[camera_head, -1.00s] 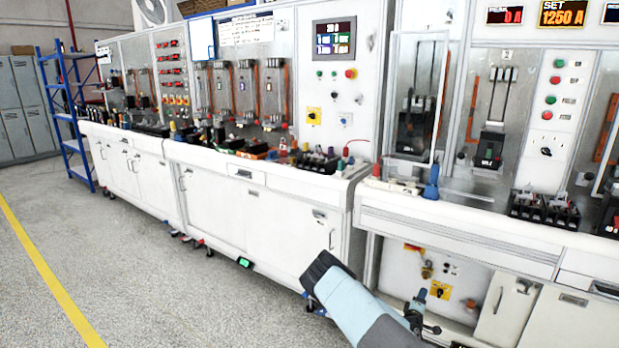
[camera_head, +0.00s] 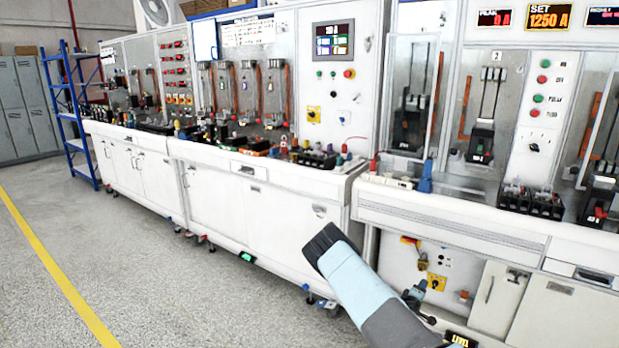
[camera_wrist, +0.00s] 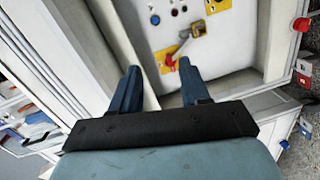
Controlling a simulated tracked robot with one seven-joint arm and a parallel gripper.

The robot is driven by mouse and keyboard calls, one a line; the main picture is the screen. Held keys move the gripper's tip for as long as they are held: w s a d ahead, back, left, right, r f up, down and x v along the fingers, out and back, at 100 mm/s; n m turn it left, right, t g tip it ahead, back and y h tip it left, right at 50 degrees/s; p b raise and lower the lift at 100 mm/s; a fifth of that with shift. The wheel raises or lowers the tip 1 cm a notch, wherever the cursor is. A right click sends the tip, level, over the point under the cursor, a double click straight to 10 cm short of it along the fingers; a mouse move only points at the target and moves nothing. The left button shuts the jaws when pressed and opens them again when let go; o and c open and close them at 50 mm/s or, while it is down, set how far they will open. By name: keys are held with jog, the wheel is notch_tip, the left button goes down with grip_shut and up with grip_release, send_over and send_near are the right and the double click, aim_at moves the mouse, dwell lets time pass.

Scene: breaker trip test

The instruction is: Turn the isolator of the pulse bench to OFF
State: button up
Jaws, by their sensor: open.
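The pulse bench is the white bench at the right, with a red and amber "SET 1250 A" display (camera_head: 549,16). On its recessed lower panel is a yellow plate with a dark rotary knob (camera_head: 437,282), which looks like the isolator; its position marks are unreadable. In the wrist view this plate (camera_wrist: 216,5) is cut by the top edge. A second yellow plate with a red handle (camera_wrist: 172,58) and brass-grey part lies just beyond my fingertips. My gripper (camera_wrist: 158,66) is open, with nothing between its fingers.
A white cabinet door (camera_head: 494,296) stands right of the recess. The bench ledge (camera_head: 450,232) overhangs it. Another white bench (camera_head: 260,205) adjoins at the left. Several small buttons (camera_wrist: 155,19) sit beside the plates.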

jog(key=s+a+r+m+g+y, duration=0.25)
jog(key=a+r, duration=0.25)
jog(key=r, duration=0.8)
jog(key=s+a+r+m+g+y, duration=0.1)
jog(key=s+a+r+m+y, duration=0.3)
jog(key=r, duration=0.9)
jog(key=s+a+r+m+g+y, duration=0.25)
jog(key=s+a+r, duration=0.2)
jog(key=r, duration=0.85)
jog(key=s+a+r+y, duration=0.1)
jog(key=s+a+r, duration=0.2)
jog(key=s+r, duration=0.5)
jog(key=s+a+r+y, duration=0.1)
jog(key=s+a+r, duration=0.2)
jog(key=s+r, duration=0.5)
jog(key=s+g, duration=0.1)
jog(key=s, duration=2.1)
jog(key=shift+s+a+r+h, duration=0.3)
jog(key=shift+a+r+h, duration=0.05)
jog(key=shift+r+h, duration=0.1)
